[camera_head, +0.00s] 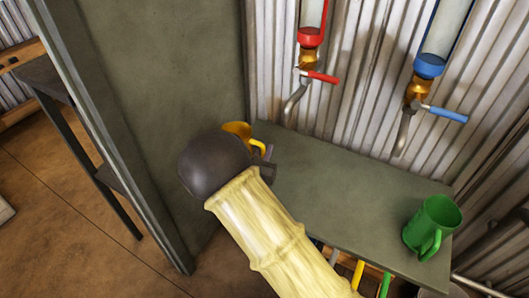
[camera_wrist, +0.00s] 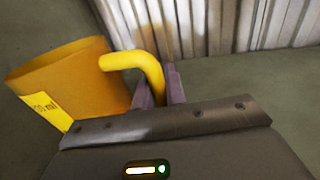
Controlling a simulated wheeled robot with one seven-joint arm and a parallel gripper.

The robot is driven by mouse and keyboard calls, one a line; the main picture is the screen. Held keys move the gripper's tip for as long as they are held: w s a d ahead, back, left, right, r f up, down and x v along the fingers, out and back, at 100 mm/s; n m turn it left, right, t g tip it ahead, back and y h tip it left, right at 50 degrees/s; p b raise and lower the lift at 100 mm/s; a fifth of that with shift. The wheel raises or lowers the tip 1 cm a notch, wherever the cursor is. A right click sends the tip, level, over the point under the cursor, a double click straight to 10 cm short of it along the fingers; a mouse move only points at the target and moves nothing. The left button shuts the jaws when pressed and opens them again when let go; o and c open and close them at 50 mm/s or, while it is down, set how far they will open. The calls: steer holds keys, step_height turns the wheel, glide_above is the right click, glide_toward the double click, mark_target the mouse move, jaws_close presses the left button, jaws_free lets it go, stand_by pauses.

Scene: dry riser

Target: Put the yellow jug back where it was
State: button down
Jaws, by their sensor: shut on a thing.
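The yellow jug (camera_wrist: 75,85) fills the left of the wrist view, its handle reaching right into my gripper (camera_wrist: 161,90). My gripper is shut on the handle. A label with partly readable print is on the jug's side. The jug looks tilted in this view. In the head view, only the upper part of the yellow jug (camera_head: 238,130) shows behind my dark wrist, beside the grey upright panel. My gripper (camera_head: 268,155) is mostly hidden there by my arm. I cannot tell whether the jug touches the grey counter (camera_head: 330,190).
A green jug (camera_head: 430,225) stands at the counter's right end. A red-handled tap (camera_head: 315,75) and a blue-handled tap (camera_head: 440,112) hang on the corrugated wall. A grey panel (camera_head: 170,70) bounds the counter on the left. The counter's middle is clear.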

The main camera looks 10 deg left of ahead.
steer(key=shift+f, duration=0.1)
steer(key=c, duration=1.5)
jaws_free()
steer(key=shift+o, duration=0.2)
steer(key=shift+s, duration=0.15)
steer(key=s+p, duration=0.1)
steer(key=s, duration=0.3)
steer(key=s+a+p, duration=0.1)
steer(key=s, duration=0.2)
steer(key=s+p, duration=0.1)
steer(key=s, duration=0.3)
steer(key=shift+s+a, duration=0.3)
steer(key=shift+a, duration=0.1)
